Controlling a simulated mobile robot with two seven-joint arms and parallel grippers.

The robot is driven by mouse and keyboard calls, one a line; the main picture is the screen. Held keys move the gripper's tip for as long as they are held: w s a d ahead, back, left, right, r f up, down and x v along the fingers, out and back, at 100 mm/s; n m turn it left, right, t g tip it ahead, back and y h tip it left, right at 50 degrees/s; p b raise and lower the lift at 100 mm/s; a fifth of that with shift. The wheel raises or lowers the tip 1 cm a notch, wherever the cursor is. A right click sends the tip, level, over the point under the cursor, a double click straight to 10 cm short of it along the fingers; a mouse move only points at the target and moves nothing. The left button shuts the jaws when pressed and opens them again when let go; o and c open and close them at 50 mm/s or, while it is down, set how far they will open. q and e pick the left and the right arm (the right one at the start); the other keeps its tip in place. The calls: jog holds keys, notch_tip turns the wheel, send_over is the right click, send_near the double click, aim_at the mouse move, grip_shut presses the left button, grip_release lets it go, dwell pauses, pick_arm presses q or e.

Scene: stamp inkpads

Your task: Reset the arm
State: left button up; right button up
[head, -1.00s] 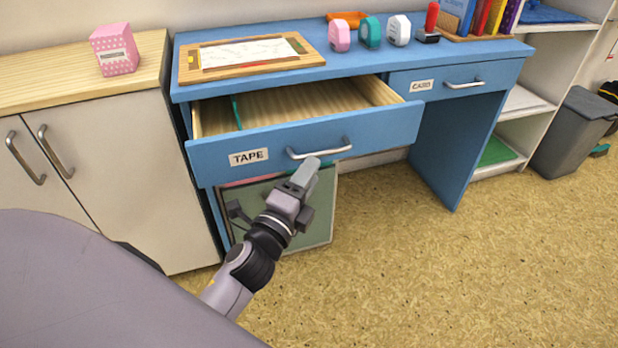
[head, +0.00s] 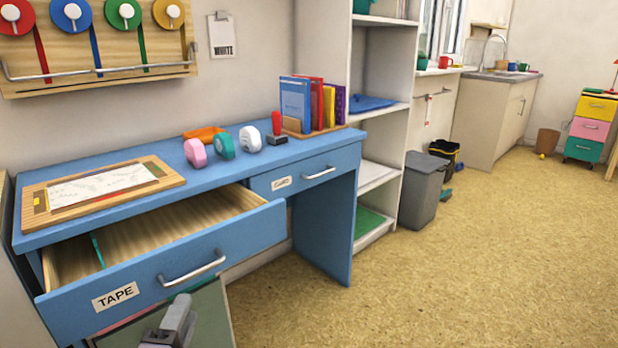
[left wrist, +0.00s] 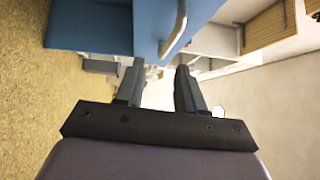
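My left gripper (head: 180,312) shows at the bottom of the head view, below the handle (head: 192,268) of the drawer labelled TAPE (head: 235,237). In the left wrist view my left gripper (left wrist: 158,72) has its two dark fingers apart, with nothing between them. The drawer's handle (left wrist: 178,30) shows beyond the fingers there, apart from them. The drawer is pulled out from the blue desk (head: 340,160). A green strip (head: 98,250) shows inside it. My right gripper is in neither view.
On the desk are a framed board (head: 100,187), pink (head: 195,152), teal (head: 223,145) and white (head: 250,139) rounded items, a red-handled stamp (head: 277,128) and books (head: 312,102). A grey bin (head: 422,190) stands by the shelves. The floor (head: 440,280) at right is clear.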

pick_arm(q)
jog(key=s+d+f+n+g+h, duration=0.3)
jog(key=s+d+f+n+g, duration=0.15)
jog(key=s+d+n, duration=0.2)
jog(key=s+d+f+n+g+h, duration=0.2)
jog(key=s+d+f+n+g, duration=0.1)
jog(key=s+d+f+n, duration=0.35)
jog(key=s+a+r+n+y+p, duration=0.1)
jog(key=s+a+r+p, duration=0.1)
jog(key=a+r+p, duration=0.2)
jog(key=s+a+r+n+g+p, duration=0.1)
jog(key=a+r+p, duration=0.3)
jog(key=r+p, duration=0.6)
jog(key=s+p, duration=0.1)
jog(key=p, duration=1)
jog(key=shift+s+r+y, duration=0.2)
jog(key=shift+s+y, duration=0.05)
jog(key=shift+y, duration=0.15)
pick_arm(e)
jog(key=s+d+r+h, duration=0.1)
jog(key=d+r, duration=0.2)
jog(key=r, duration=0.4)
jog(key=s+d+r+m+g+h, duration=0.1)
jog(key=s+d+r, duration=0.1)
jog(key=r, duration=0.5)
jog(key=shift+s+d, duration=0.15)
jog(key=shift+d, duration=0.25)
pick_arm(q)
jog(key=shift+f, duration=0.1)
